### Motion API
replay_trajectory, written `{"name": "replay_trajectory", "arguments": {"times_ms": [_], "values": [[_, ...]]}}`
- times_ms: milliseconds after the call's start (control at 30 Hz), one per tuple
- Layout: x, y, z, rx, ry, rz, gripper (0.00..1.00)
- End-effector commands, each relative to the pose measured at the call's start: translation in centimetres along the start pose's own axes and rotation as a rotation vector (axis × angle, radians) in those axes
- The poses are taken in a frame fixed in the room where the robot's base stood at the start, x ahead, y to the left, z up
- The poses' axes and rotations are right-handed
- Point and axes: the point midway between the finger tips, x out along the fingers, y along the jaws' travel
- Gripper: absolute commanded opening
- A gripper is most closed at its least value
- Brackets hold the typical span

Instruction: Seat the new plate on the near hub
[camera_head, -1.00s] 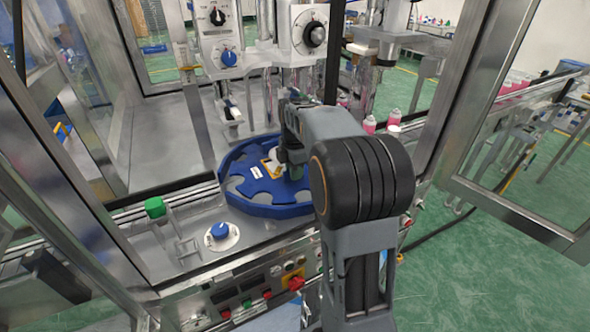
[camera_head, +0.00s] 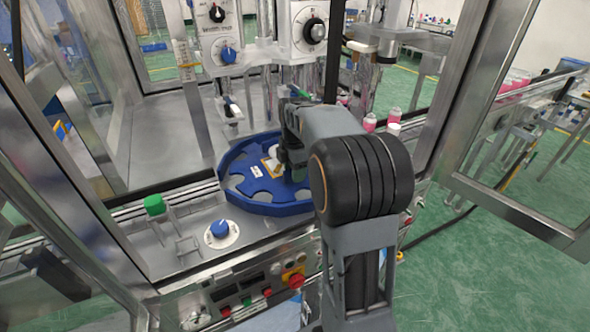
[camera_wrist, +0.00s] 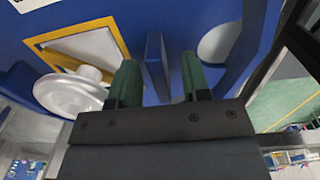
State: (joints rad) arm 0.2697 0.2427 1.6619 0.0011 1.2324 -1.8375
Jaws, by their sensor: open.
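The blue round plate (camera_head: 243,184), with pockets cut in its edge, lies flat on the machine deck in the head view. In the wrist view the blue plate (camera_wrist: 150,18) fills the upper part. An upright blue tab (camera_wrist: 155,68) stands between the green pads of my open gripper (camera_wrist: 160,78), with gaps on both sides. A white round hub knob (camera_wrist: 75,92) shows left of the fingers, beside a yellow-edged opening (camera_wrist: 50,42). In the head view my gripper (camera_head: 294,176) is over the plate's right part and hides some of it. I cannot tell how closely the plate sits on the hub.
Crimping heads with dials (camera_head: 310,30) hang behind the plate. Steel frame posts (camera_head: 455,95) flank the opening.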

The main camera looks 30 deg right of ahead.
Motion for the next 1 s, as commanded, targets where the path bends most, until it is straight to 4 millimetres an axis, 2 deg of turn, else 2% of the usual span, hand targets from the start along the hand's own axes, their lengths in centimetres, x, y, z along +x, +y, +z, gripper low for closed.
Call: {"name": "replay_trajectory", "arguments": {"times_ms": [167, 267, 367, 800, 1000], "values": [[0.0, 0.0, 0.0, 0.000, 0.000, -0.002, 0.43], [-0.7, 0.0, 0.0, 0.000, 0.000, 0.001, 0.43], [-2.1, 0.1, 0.0, 0.000, -0.001, 0.003, 0.43], [-10.8, 0.1, 0.0, 0.000, -0.001, 0.003, 0.43], [-13.0, 0.1, 0.0, 0.000, 0.000, 0.001, 0.43]]}}
